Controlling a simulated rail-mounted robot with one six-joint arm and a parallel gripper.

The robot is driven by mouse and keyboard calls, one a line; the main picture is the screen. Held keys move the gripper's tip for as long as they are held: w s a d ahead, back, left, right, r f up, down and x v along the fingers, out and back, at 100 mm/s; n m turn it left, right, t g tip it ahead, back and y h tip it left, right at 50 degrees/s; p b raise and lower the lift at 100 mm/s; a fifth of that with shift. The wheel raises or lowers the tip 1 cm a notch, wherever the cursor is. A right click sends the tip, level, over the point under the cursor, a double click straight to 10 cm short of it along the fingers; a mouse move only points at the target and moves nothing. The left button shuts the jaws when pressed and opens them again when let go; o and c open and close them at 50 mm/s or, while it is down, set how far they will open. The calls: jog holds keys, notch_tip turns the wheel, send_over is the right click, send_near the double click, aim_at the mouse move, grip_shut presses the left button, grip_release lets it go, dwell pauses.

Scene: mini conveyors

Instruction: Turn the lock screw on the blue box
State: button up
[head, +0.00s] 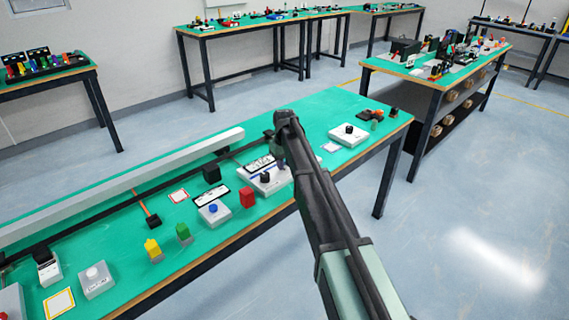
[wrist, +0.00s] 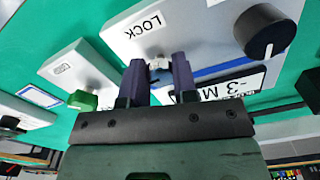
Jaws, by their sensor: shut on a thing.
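A pale grey box with a blue strip along its edge (wrist: 215,70) fills the upper middle of the wrist view. It carries the printed word LOCK and a black round knob (wrist: 265,32) with a white mark. My gripper (wrist: 160,68) has its two dark fingers closed around the small lock screw (wrist: 160,64) beside that word; the fingers hide most of the screw. In the head view my gripper (head: 280,160) reaches down at the far edge of the grey box (head: 267,188), which also shows its black knob. The arm covers part of that box.
A box with a green knob (wrist: 83,100) stands left of my gripper in the wrist view. On the green table, a blue-button box (head: 213,216), a red block (head: 248,198) and a black block (head: 211,173) stand close by. A long grey rail (head: 120,190) runs behind.

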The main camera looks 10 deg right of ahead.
aim_at(285, 165)
jog(key=o, duration=0.9)
notch_tip(285, 165, up, 11)
jog(key=p, duration=1.1)
jog(key=shift+f, duration=0.1)
jog(key=s+m, duration=0.1)
jog(key=s, duration=1.1)
jog(key=s+r+m+p, duration=0.1)
jog(key=s, duration=1.2)
jog(key=s+r+m+p, duration=0.1)
jog(key=s, duration=1.1)
jog(key=shift+s, duration=0.25)
